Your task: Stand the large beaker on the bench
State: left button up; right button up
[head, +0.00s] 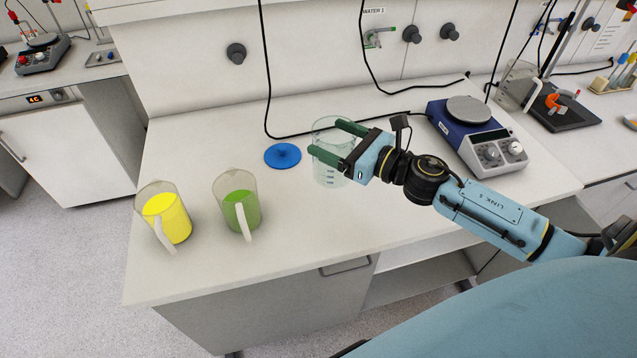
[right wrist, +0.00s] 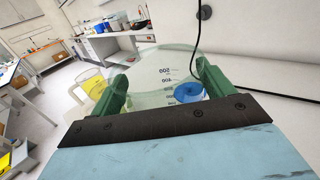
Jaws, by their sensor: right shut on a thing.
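The large beaker (head: 333,172) is clear glass with printed volume marks and looks empty. It is upright at the middle of the bench (head: 300,225), right of a blue disc. My right gripper (head: 338,142) is shut on the beaker, its green fingers on either side of the upper wall. In the right wrist view the beaker (right wrist: 165,75) fills the space between the fingers (right wrist: 160,90). I cannot tell whether its base touches the bench. My left gripper is not in view.
A blue disc (head: 282,155) lies left of the beaker. Jugs of yellow (head: 167,215) and green liquid (head: 240,205) stand at the bench's left. A blue hotplate stirrer (head: 478,135) stands at the right. Black cables run along the back. The bench front is clear.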

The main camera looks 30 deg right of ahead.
aim_at(335, 175)
jog(key=f, duration=0.3)
jog(key=f+b, duration=0.1)
jog(key=f, duration=0.4)
jog(key=shift+s+f+b, duration=0.3)
jog(key=shift+s+f, duration=0.1)
jog(key=shift+f, duration=0.4)
jog(key=shift+f, duration=0.1)
jog(key=shift+f+b, duration=0.1)
jog(key=shift+b, duration=0.2)
jog(key=o, duration=1)
jog(key=shift+r, duration=0.2)
jog(key=b+v, duration=0.1)
jog(key=v, duration=1.1)
jog(key=shift+f, duration=0.1)
